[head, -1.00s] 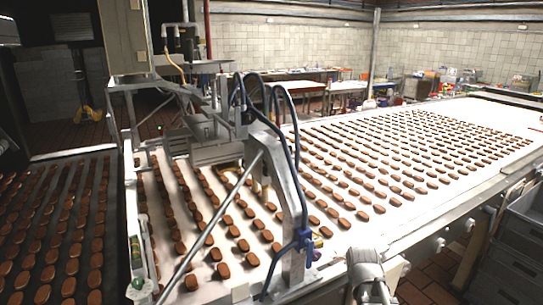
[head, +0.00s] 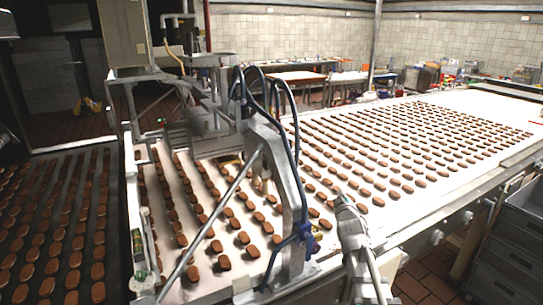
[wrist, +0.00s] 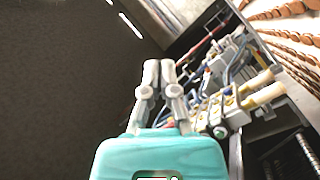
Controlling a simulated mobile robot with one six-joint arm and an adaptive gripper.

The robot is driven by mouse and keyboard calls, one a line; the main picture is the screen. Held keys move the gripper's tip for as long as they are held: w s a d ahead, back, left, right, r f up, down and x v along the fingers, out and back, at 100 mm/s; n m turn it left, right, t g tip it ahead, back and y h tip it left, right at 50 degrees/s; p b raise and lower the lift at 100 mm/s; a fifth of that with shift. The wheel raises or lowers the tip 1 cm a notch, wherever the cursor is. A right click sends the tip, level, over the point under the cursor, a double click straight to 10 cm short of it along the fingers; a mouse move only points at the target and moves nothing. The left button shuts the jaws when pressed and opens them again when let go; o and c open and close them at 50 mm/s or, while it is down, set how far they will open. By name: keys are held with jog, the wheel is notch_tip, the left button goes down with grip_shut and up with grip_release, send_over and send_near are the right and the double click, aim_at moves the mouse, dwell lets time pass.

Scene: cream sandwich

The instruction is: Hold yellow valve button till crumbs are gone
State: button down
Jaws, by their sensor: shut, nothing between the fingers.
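My gripper (wrist: 160,68) is shut and empty in the wrist view, its two grey fingers together ahead of the teal housing. To its right is a valve block (wrist: 228,105) with hoses and pale yellow cylindrical parts (wrist: 264,95); I cannot tell which is the yellow valve button. The fingers appear apart from these parts. In the head view my gripper (head: 343,203) is raised at the conveyor's near edge, right of the blue fitting (head: 304,231) and a small yellowish part (head: 317,238). I cannot make out crumbs in either view.
Rows of brown biscuits (head: 400,150) cover the white conveyor belt (head: 440,110). A metal frame with dark blue hoses (head: 290,190) stands over the belt left of my gripper. Grey crates (head: 505,245) stand at the right. Another belt (head: 60,215) of biscuits is at the left.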

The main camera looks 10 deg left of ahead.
jog(key=a+r+n+t+y, duration=0.2)
jog(key=a+r+n+y, duration=0.6)
jog(key=r+n+y, duration=0.15)
jog(key=shift+s+a+r+n+g+y+p, duration=0.3)
jog(key=shift+s+a+n+g+y, duration=1)
jog(key=shift+n+g+y, duration=0.95)
jog(key=shift+s+a+r+n+g+y+p, duration=0.25)
jog(key=shift+s+a+n+g+y, duration=0.7)
jog(key=shift+a+n+g+y, duration=1.3)
jog(key=shift+s+a+r+n+g+y+p, duration=0.15)
jog(key=shift+s+a+r+n+g+y, duration=0.4)
jog(key=shift+s+n+g+y, duration=1.25)
jog(key=shift+w+a+f+n+t, duration=0.1)
jog(key=shift+w+a+n+t, duration=0.05)
jog(key=shift+w+n+t, duration=0.75)
jog(key=w+a, duration=0.4)
jog(key=w, duration=0.3)
jog(key=shift+a, duration=0.4)
jog(key=shift+w, duration=0.1)
jog(key=shift+w+a, duration=0.2)
jog(key=shift+w, duration=0.05)
jog(key=shift+w+a, duration=0.3)
jog(key=shift+w, duration=0.1)
